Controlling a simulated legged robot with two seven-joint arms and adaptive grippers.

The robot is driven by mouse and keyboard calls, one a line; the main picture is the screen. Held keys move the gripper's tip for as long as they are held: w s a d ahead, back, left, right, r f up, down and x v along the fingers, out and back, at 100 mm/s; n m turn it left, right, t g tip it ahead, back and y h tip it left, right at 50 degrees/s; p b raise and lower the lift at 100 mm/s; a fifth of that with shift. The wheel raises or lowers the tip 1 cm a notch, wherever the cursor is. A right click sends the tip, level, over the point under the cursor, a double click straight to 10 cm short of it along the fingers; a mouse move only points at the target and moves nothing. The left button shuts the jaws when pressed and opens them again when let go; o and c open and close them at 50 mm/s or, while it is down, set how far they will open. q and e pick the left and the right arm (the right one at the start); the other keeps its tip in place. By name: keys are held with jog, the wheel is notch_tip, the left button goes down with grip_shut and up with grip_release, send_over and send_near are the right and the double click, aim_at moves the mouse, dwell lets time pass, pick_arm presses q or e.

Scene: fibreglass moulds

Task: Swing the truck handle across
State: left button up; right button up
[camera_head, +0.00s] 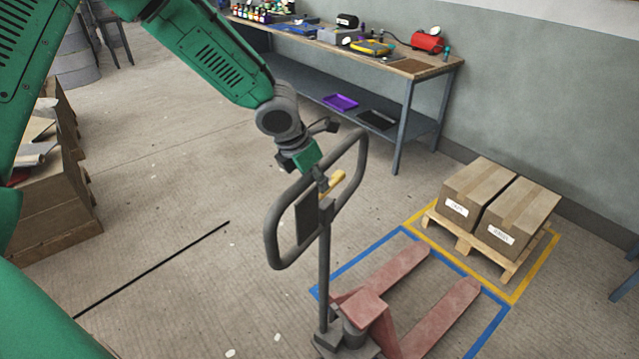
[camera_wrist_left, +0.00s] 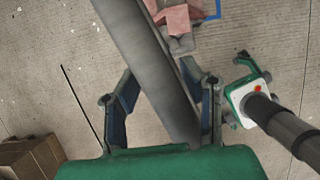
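The truck handle (camera_head: 275,235) is a dark grey loop on an upright shaft, with a yellow lever inside it. My left gripper (camera_head: 319,176) is at the upper part of the loop. In the left wrist view a thick grey bar of the handle (camera_wrist_left: 150,55) runs between its two spread fingers; whether they press on it cannot be told. The pallet truck's red forks (camera_head: 440,320) point away to the right. My right gripper (camera_wrist_left: 246,92) shows only in the left wrist view, right of the handle, fingers spread, apparently empty.
Two cartons (camera_head: 500,205) sit on a pallet (camera_head: 465,243) inside yellow floor tape, beyond the forks. A workbench (camera_head: 385,68) with tools stands along the wall. Stacked boxes (camera_head: 55,210) are at the left. The floor between is mostly clear, with a thin black line.

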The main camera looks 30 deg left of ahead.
pick_arm(q)
jog(key=v, duration=0.4)
jog(key=shift+w, duration=0.3)
jog(key=v, duration=0.3)
jog(key=shift+d+r, duration=0.25)
jog(key=shift+v, duration=0.8)
jog(key=shift+w+v, duration=0.1)
jog(key=shift+v, duration=1.3)
jog(key=shift+w+v, duration=0.15)
jog(key=shift+v, duration=1.2)
jog(key=shift+a, duration=0.1)
